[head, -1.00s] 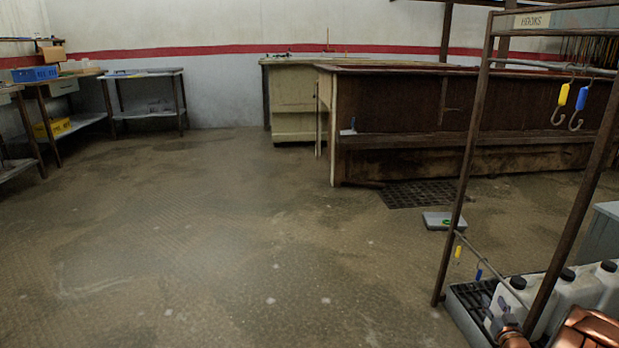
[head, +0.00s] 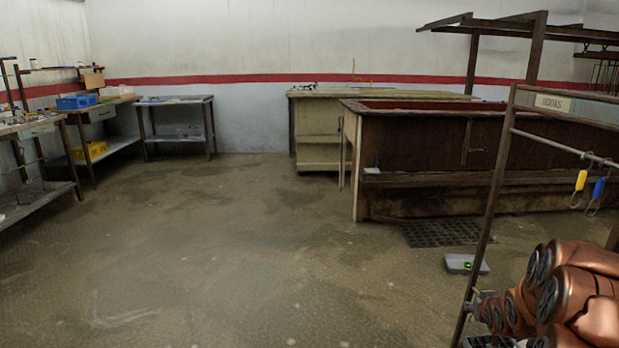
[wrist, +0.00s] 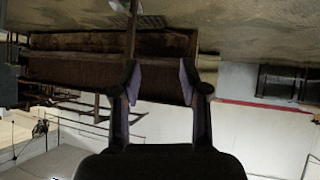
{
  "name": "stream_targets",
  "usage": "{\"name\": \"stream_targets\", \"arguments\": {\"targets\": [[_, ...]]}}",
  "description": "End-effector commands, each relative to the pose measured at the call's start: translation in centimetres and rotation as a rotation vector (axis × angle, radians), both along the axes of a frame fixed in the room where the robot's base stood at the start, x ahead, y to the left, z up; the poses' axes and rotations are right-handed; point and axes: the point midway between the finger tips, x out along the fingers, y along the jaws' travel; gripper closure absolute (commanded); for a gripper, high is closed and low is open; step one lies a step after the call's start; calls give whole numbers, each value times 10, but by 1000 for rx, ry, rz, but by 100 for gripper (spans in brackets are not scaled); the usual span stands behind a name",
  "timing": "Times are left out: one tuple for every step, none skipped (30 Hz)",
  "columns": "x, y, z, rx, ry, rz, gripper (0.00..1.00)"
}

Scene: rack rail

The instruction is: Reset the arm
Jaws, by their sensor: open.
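My copper-coloured arm (head: 590,285) is folded at the lower right of the head view, in front of the rack (head: 495,190). My gripper (wrist: 160,80) shows in the wrist view with its two dark fingers apart and nothing between them. The wrist view is upside down, with the floor at the top. Beyond the fingers it shows the long brown bench (wrist: 80,68) and the white wall with its red stripe. On the rack rail hang a yellow-tagged hook (head: 581,180) and a blue-tagged hook (head: 598,188), both apart from my arm.
A small grey scale-like box (head: 466,264) lies on the floor by the drain grate (head: 445,233). The long brown bench also stands behind them (head: 430,200). Work tables with a blue bin (head: 76,102) and a yellow bin (head: 90,151) line the left. The middle floor is clear.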

Motion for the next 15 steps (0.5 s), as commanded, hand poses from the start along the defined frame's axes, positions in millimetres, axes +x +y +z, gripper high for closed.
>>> {"name": "stream_targets", "arguments": {"targets": [[-3,13,27,1,25,5,56],[-7,20,35,5,48,3,56],[-12,30,46,9,73,4,56],[-17,36,55,13,94,4,56],[-22,44,62,18,118,3,56],[-28,53,73,22,142,4,56],[-33,60,81,25,163,3,56],[-38,67,90,29,181,3,56],[-46,77,100,34,208,3,56],[-52,84,108,38,230,3,56],[-57,91,117,42,246,4,56],[-66,100,128,47,275,3,56],[-72,108,135,52,295,5,56],[-79,115,143,57,314,5,56],[-90,125,153,63,342,6,56]]}}
